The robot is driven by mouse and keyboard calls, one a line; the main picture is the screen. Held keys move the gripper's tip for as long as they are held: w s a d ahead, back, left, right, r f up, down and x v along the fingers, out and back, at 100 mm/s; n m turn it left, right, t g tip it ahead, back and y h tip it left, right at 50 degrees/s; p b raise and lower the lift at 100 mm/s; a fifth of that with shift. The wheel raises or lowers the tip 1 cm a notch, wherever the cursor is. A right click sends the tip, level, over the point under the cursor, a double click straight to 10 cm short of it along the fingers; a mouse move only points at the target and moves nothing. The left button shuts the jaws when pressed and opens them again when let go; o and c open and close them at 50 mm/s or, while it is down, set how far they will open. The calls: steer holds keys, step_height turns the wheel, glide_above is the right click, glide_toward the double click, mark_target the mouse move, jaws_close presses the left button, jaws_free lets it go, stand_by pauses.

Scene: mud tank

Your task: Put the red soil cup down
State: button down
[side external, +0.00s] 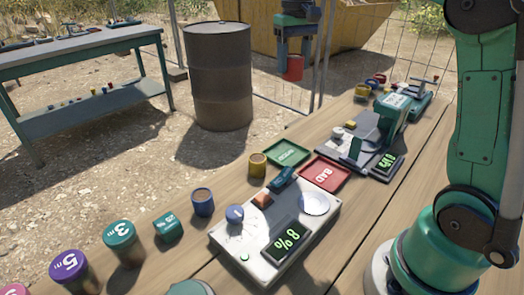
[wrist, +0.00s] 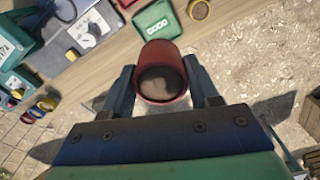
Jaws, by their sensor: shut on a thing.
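My gripper (side external: 294,50) hangs down at the upper middle of the side external view, shut on the red soil cup (side external: 292,68). The cup is upright and well above the wooden table (side external: 340,235). In the wrist view the red cup (wrist: 146,97) sits between the two dark fingers, with brownish soil (wrist: 160,82) inside it. Gravel and part of the table's edge show behind the cup there. A green tray marked GOOD (side external: 287,153) and a red tray marked BAD (side external: 325,173) lie on the table.
A yellow cup (side external: 258,166), blue cup (side external: 203,203) and larger lidded pots (side external: 121,245) line the far edge. A barrel (side external: 221,80) stands on the gravel.

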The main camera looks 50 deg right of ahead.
mark_target(286, 155)
steer(key=shift+w+d+f, duration=0.55)
steer(key=shift+w+d, duration=0.15)
steer(key=shift+m, duration=0.3)
step_height(286, 155, down, 20)
steer(key=shift+w+d+f, duration=0.1)
steer(key=shift+c, duration=1.1)
jaws_free()
steer(key=shift+f, duration=0.1)
